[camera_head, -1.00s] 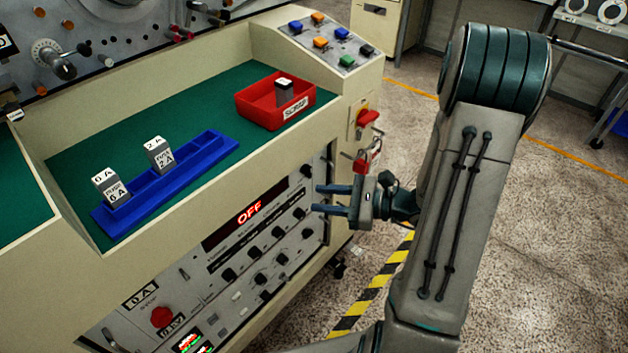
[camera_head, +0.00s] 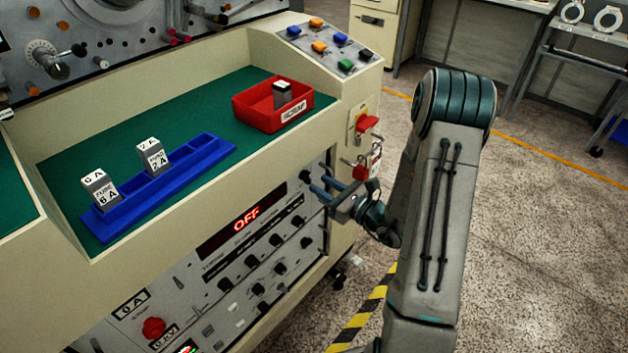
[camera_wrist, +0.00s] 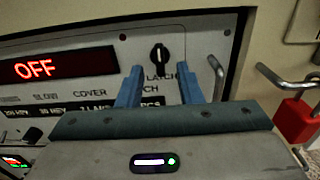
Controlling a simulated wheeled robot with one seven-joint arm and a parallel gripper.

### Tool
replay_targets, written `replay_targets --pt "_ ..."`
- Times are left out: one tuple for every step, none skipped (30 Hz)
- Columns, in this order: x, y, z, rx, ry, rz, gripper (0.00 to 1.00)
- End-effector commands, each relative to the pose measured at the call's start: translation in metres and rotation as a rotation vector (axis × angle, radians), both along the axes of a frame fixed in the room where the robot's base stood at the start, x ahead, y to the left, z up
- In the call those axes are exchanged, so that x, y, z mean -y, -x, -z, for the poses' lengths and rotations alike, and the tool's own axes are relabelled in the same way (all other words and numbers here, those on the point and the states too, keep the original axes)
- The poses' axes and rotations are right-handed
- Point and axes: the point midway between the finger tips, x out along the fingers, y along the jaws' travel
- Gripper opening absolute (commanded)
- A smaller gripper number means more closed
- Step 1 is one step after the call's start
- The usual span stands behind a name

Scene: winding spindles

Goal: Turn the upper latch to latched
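The upper latch is a small black knob (camera_wrist: 159,55) on the grey panel, with "LATCH" lettering partly visible below it in the wrist view. Its grip looks about upright. My gripper (camera_wrist: 160,85) is open, with its two blue fingers pointing at the panel, one to each side of the knob and lower in the picture. Nothing is between the fingers, and contact with the knob cannot be made out. In the head view my gripper (camera_head: 318,186) is at the panel's upper right corner.
A red display reading OFF (camera_head: 246,218) is left of the knob. A metal handle (camera_wrist: 216,76) and a red padlock (camera_wrist: 297,120) on a hasp stand close on the right. Above are a red scrap bin (camera_head: 258,122) and a blue fuse tray (camera_head: 205,160).

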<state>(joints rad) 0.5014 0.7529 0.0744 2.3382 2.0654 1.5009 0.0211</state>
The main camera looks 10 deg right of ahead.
Motion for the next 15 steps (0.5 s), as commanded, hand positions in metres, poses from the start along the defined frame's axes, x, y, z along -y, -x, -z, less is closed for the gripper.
replay_targets --pt "-0.007 -0.007 0.0 0.002 0.0 -0.005 0.33" --pt "-0.01 -0.011 0.0 0.002 -0.001 -0.003 0.33" --pt "-0.012 -0.015 0.0 0.002 -0.001 -0.004 0.33" --pt "-0.014 -0.018 0.0 0.001 -0.001 -0.004 0.33" --pt "-0.016 -0.021 0.0 0.001 -0.001 -0.003 0.33" --pt "-0.018 -0.024 0.0 0.001 -0.001 -0.002 0.33" --pt "-0.019 -0.026 0.0 0.001 -0.001 -0.002 0.33" --pt "-0.02 -0.027 0.0 0.001 -0.001 -0.002 0.33" --pt "-0.021 -0.028 0.0 0.001 -0.001 -0.002 0.33" --pt "-0.022 -0.029 0.0 0.001 -0.001 -0.001 0.33" --pt "-0.022 -0.03 0.0 0.001 -0.001 -0.001 0.33" --pt "-0.022 -0.03 0.0 0.001 -0.001 -0.001 0.33" --pt "-0.022 -0.03 0.0 0.001 -0.001 -0.001 0.33" --pt "-0.022 -0.03 0.0 0.001 -0.001 -0.001 0.33" --pt "-0.023 -0.03 0.0 0.001 -0.001 -0.001 0.33"
